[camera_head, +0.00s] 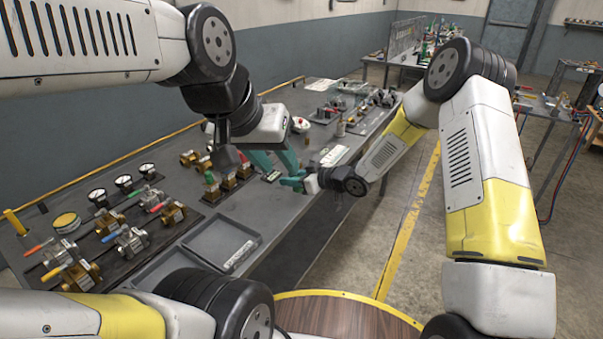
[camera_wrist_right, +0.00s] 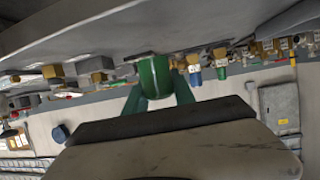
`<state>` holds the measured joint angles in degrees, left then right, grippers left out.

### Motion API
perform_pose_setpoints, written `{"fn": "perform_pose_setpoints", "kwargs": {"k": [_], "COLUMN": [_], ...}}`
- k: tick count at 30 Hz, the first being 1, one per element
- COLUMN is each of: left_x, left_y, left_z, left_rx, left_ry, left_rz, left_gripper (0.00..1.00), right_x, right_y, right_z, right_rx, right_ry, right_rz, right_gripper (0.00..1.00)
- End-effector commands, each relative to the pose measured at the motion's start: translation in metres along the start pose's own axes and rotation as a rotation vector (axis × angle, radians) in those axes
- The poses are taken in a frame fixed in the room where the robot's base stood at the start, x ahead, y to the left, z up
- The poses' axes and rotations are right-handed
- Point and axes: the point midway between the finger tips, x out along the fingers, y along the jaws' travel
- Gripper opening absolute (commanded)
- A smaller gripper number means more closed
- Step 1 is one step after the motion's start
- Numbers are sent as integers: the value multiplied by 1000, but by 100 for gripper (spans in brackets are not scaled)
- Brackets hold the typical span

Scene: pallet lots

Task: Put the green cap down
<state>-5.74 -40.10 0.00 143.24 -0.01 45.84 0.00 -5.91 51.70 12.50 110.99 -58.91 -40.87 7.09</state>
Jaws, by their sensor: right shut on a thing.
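My right gripper (camera_head: 291,183) reaches over the table's front edge from the right, its teal fingers closed. In the right wrist view, the right gripper (camera_wrist_right: 158,95) is shut on the green cap (camera_wrist_right: 153,72), a short green cylinder between its fingers. In the head view I cannot pick the cap out from the teal fingers. My left gripper (camera_head: 276,162) points down over the table just behind the right one, its two teal fingers apart and apparently empty.
On the grey table (camera_head: 290,205), brass fittings (camera_head: 228,182) stand in a row, one with a green top (camera_head: 210,178). Valves and gauges fill a dark mat (camera_head: 100,240) at left. An empty grey tray (camera_head: 222,242) lies at the front. Parts crowd the far end.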

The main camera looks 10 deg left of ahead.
Motion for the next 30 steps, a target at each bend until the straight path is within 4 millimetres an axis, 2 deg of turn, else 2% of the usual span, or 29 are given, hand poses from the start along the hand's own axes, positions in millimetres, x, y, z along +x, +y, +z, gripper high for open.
{"fn": "perform_pose_setpoints", "kwargs": {"k": [3,10,17,28,29,30], "left_x": [0,0,0,0,0,0], "left_y": [0,0,0,0,0,0], "left_z": [0,0,0,0,0,0], "left_rx": [0,0,0,0,0,0], "left_ry": [0,0,0,0,0,0], "left_rz": [0,0,0,0,0,0], "left_gripper": [36,36,36,36,36,36], "right_x": [13,25,38,39,39,39], "right_y": [12,24,23,23,23,23], "right_z": [-4,-6,25,29,29,28], "right_rx": [-1,-1,1,1,1,1], "right_ry": [1,0,-2,-1,-1,-1], "right_rz": [0,0,-2,-1,-1,-1], "right_gripper": [0,0,0,0,37,45]}}
